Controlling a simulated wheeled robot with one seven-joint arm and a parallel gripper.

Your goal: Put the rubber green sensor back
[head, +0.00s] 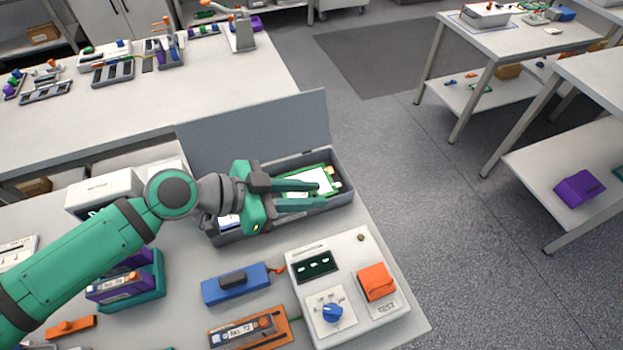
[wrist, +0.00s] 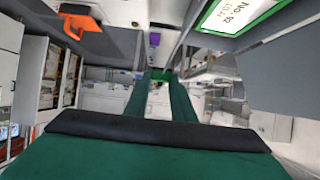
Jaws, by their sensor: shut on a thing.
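My gripper (head: 321,195) reaches right over an open grey case (head: 346,203). Its two long green fingers are shut on a small green thing, taken as the green sensor (wrist: 160,75), which shows between the fingertips in the wrist view. Its shape and details are too small to tell, and in the head view I cannot pick it out from the fingers. A green-edged white label card (head: 320,178) is in the case, behind the fingers; a green-edged label (wrist: 232,14) also shows at the top of the wrist view.
The case lid (head: 255,130) stands raised at the back. In front are a white tester (head: 345,262) with a blue knob and an orange block (head: 376,281), a blue box (head: 235,284) and an orange tray (head: 250,330). The floor to the right is clear.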

